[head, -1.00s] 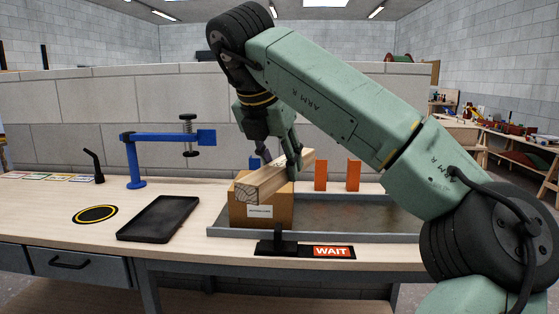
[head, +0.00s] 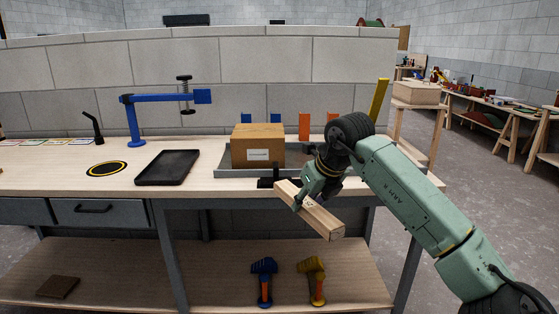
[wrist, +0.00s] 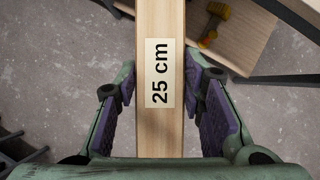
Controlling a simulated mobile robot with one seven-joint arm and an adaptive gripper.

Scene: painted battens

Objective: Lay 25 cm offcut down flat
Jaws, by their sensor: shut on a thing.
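The 25 cm offcut (head: 318,217) is a pale wooden batten. My gripper (head: 307,197) is shut on it and holds it in the air in front of the bench's front edge, tilted in the head view with its right end lower. In the wrist view the offcut (wrist: 160,40) runs between the two purple-padded fingers (wrist: 160,108), with its "25 cm" label facing the camera. Bare floor and part of the lower shelf show beneath it there.
A cardboard box (head: 258,150) stands on a grey tray (head: 228,173) on the bench. A black tray (head: 167,168), a black-and-yellow disc (head: 107,169) and a blue clamp (head: 135,125) are to the left. Orange blocks (head: 305,127) stand behind.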

